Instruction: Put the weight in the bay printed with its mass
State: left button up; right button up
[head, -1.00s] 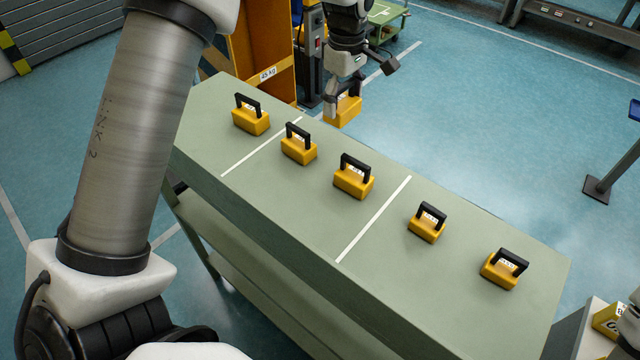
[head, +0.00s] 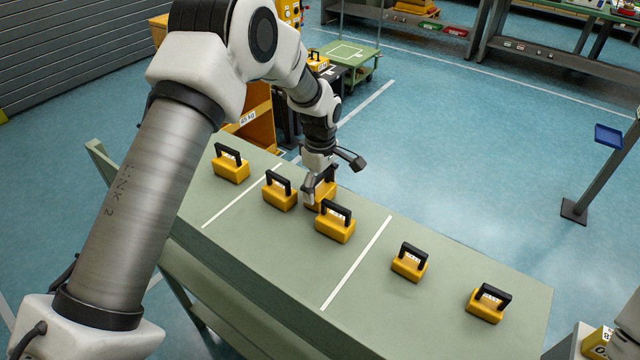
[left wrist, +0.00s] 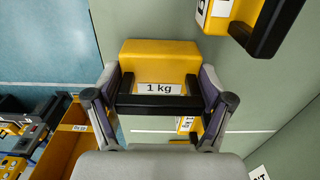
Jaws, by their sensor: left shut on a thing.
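My left gripper (head: 316,190) is shut on a yellow weight (head: 327,194) with a black handle, in the middle section of the bench, behind two other weights. Whether the held weight touches the bench top is unclear. In the left wrist view the gripper (left wrist: 158,100) holds this weight (left wrist: 160,58) by its handle, and its label reads "1 kg". The green bench (head: 290,268) is split into three sections by two white lines. The printed mass of each bay is not readable. My right gripper is not in view.
One yellow weight (head: 231,165) stands in the left section. Two stand in the middle, one (head: 279,192) and another (head: 335,226) close to the held weight. Two more, (head: 409,262) and (head: 487,304), stand in the right section.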

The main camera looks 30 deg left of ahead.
pick_arm(q)
jog(key=o, duration=1.7)
jog(key=shift+s, duration=0.1)
jog(key=shift+r, duration=0.3)
notch_tip(320, 180, up, 11)
jog(key=b, duration=0.3)
jog(key=shift+f, duration=0.1)
jog(key=shift+r, duration=0.4)
